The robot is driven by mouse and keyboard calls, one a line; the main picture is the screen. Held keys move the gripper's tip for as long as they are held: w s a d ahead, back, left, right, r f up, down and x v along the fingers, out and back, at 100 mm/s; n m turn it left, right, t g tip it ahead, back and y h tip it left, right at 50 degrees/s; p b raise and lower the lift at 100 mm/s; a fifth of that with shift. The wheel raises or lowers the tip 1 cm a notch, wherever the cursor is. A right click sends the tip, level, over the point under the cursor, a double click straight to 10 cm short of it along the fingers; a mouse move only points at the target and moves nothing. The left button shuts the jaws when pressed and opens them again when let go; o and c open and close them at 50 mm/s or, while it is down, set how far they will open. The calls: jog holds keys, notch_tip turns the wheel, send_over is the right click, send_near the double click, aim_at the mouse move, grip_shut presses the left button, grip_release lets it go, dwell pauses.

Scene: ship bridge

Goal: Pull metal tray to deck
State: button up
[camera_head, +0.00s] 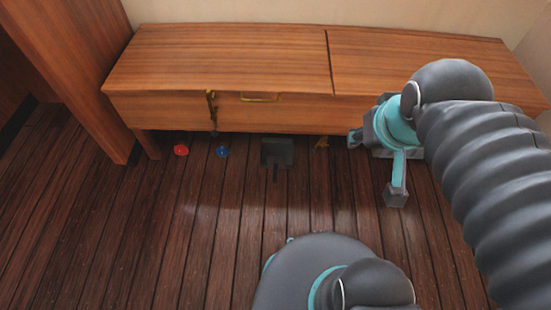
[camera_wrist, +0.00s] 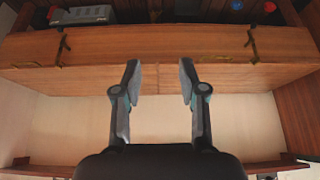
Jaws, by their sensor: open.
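A light grey, metal-looking tray or box (camera_wrist: 85,14) lies on the floor under the bench, at the upper left of the wrist view; its contents are not clear. In the head view my arm and gripper seem to cover it. A dark grey, square, pan-like thing with a short handle (camera_head: 277,152) lies on the deck at the bench's front edge. I cannot tell for certain which one is the metal tray. My gripper (camera_head: 376,166) is in front of the bench's right half. In the wrist view my gripper (camera_wrist: 158,80) is open, with nothing between the fingers.
A wooden bench (camera_head: 220,60) with brass fittings overhangs the floor things. A red item (camera_head: 181,150), a blue item (camera_head: 222,152) and a small yellowish item (camera_head: 321,143) lie along its front edge. A wooden panel (camera_head: 75,60) stands at left. The plank deck (camera_head: 160,240) in front is clear.

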jog(key=shift+o, duration=0.7)
jog(key=w+a+f+g+b, duration=0.2)
jog(key=w+a+f, duration=0.1)
jog(key=w+f, duration=0.55)
jog(key=w+a+f+g+b, duration=0.1)
jog(key=w+a+f+g, duration=0.15)
jog(key=w+f, duration=0.6)
jog(key=w+a+f+b, duration=0.1)
jog(key=w+a+f, duration=0.2)
jog(key=f, duration=0.8)
jog(key=w+a+f+g+h, duration=0.1)
jog(key=w+a+f, duration=0.3)
jog(key=f, duration=0.7)
jog(key=w+a+f+h+b, duration=0.1)
jog(key=w+a+f, duration=0.2)
jog(key=f, duration=0.9)
jog(key=shift+w+a+g+b, duration=0.15)
jog(key=shift+w+a+b, duration=0.05)
jog(key=shift+a, duration=0.3)
jog(key=shift+w+a+g+b, duration=0.1)
jog(key=shift+w+a+b, duration=0.1)
jog(key=shift+a, duration=0.3)
jog(key=shift+w+a+f, duration=0.2)
jog(key=shift+w+f, duration=0.05)
jog(key=shift+w, duration=0.1)
